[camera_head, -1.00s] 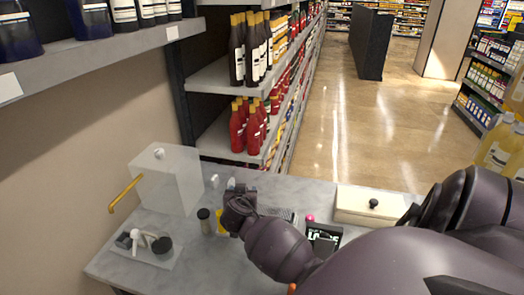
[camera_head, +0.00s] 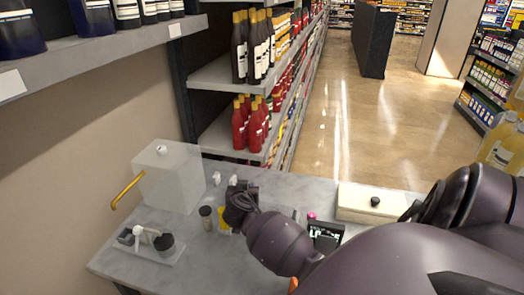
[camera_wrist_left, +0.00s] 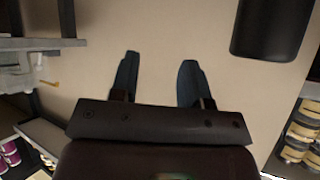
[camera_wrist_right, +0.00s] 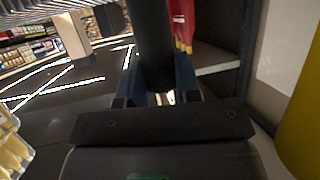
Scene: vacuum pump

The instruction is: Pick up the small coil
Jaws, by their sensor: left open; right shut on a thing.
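My right gripper (camera_wrist_right: 158,82) is shut on a dark cylindrical thing (camera_wrist_right: 155,42), which stands up between its fingers in the right wrist view. I cannot tell for sure whether this is the small coil. In the head view the right gripper (camera_head: 241,197) is above the middle of the grey table, and its dark hand hides most of what it holds. My left gripper (camera_wrist_left: 157,82) is open and empty, facing a plain beige surface in the left wrist view. It is outside the head view.
On the table (camera_head: 200,262) stand a translucent box (camera_head: 170,180) with a yellow handle (camera_head: 127,191), a tray with small parts (camera_head: 151,254), a small dark-topped jar (camera_head: 206,217), a yellow item (camera_head: 223,220) and a cream box (camera_head: 366,203). A bottle shelf (camera_head: 230,140) rises behind.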

